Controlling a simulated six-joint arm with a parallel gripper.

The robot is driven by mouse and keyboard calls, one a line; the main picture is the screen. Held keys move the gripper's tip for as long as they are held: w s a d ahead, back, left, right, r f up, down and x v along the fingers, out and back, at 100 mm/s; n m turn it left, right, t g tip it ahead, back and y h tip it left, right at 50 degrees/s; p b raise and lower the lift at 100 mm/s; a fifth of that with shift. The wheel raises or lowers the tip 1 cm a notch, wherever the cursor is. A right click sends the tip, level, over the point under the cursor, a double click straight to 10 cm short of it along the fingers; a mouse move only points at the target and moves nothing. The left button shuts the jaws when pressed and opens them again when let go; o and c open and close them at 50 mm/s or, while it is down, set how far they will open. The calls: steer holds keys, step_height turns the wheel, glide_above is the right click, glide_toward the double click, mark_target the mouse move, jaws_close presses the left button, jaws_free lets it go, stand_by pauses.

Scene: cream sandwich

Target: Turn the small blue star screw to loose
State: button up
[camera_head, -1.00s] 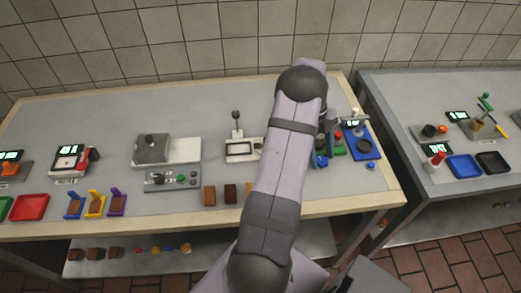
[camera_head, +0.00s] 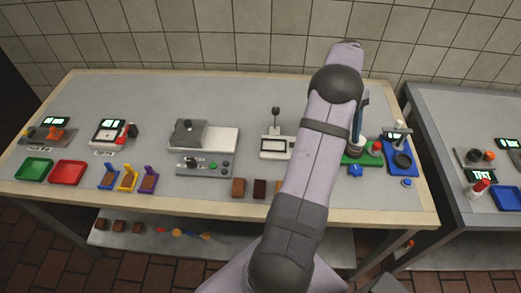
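A small blue star-shaped knob (camera_head: 355,170), which looks like the star screw, is at the front edge of a green base (camera_head: 361,158) on the right part of the table. I cannot tell from here how tight it is. My arm stretches up and away over the table just left of it and covers part of the device on that base. A blue upright part (camera_head: 362,112) shows beside the arm. My gripper is hidden behind the arm, so I cannot see its fingers or whether it touches anything.
A red knob (camera_head: 377,147) stands on the green base. A blue-based device (camera_head: 402,170) is to its right, with a round blue button (camera_head: 407,182) in front. Brown blocks (camera_head: 238,187) lie left of my arm. A second table (camera_head: 450,105) stands right across a narrow gap.

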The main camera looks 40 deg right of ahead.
steer(key=w+a+n+t+h+b, duration=0.1)
steer(key=w+a+n, duration=0.5)
steer(key=a+n, duration=0.3)
steer(key=w+a+n+b, duration=0.1)
steer(key=w+a+n, duration=0.6)
steer(key=a+n, duration=0.3)
steer(key=shift+a+n+t+h, duration=0.3)
steer(key=shift+a+t+h, duration=0.1)
steer(key=shift+a, duration=1.35)
steer(key=shift+w, duration=0.1)
steer(key=s+d+n+g+y+p, duration=0.1)
steer(key=s+d+n, duration=0.2)
steer(key=d, duration=0.5)
steer(key=s+d+n+y+p, duration=0.1)
steer(key=s+d+n, duration=0.15)
steer(key=d, duration=0.55)
steer(key=s+d+n, duration=0.1)
steer(key=s+d, duration=0.2)
steer(key=s, duration=0.1)
steer(key=s+d+n+p, duration=0.1)
steer(key=s+d+n, duration=0.1)
steer(key=s+d, duration=0.1)
steer(key=s+d+n+y, duration=0.1)
steer(key=s+d, duration=0.2)
steer(key=s, duration=0.1)
steer(key=shift+s+d+f+n, duration=0.25)
steer(key=shift+s, duration=0.1)
steer(key=shift+s+d+p, duration=0.1)
steer(key=shift+s+p, duration=0.2)
steer(key=shift+f, duration=0.1)
